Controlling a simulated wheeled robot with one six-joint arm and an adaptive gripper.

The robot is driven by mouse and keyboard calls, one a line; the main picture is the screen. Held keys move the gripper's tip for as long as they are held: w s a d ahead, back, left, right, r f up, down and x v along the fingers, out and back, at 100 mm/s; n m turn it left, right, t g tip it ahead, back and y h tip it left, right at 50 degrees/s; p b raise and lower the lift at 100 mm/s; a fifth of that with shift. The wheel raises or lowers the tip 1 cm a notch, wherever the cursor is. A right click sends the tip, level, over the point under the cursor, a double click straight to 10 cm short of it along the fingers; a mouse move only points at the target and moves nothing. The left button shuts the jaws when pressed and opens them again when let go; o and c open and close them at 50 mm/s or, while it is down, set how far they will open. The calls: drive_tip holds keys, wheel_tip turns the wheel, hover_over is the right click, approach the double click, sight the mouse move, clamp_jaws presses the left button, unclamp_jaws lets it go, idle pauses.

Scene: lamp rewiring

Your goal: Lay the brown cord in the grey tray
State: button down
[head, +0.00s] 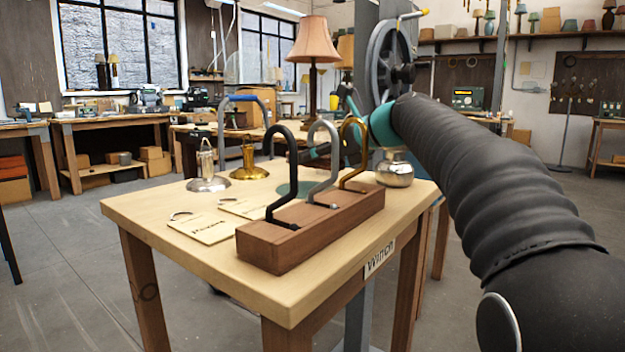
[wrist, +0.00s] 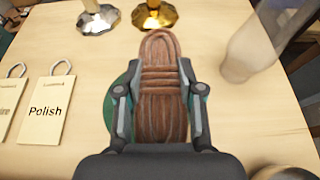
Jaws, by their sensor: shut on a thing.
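The brown cord (wrist: 160,115) is a bundled coil with a band wrapped across its middle. In the wrist view it lies between the two fingers of my gripper (wrist: 158,80), which is shut on it. A green round mat (wrist: 112,112) shows on the table beneath the coil; I cannot tell whether the coil touches it. In the head view my gripper (head: 318,151) is partly hidden behind the hooks, and the cord cannot be made out. I see no grey tray in either view.
A wooden block (head: 310,228) with black, silver and gold hooks stands at the table's (head: 190,243) front. A silver base (head: 208,183), a gold base (head: 249,168) and a round silver base (head: 394,172) stand around. Paper tags (head: 200,227) lie at left.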

drive_tip(key=shift+w+a+f, duration=0.1)
drive_tip(key=shift+a+f, duration=0.2)
drive_tip(key=shift+f, duration=0.05)
drive_tip(key=shift+f+b, duration=0.85)
drive_tip(key=shift+f, duration=1)
drive_tip(key=shift+f, duration=0.1)
drive_tip(key=c, duration=0.7)
unclamp_jaws()
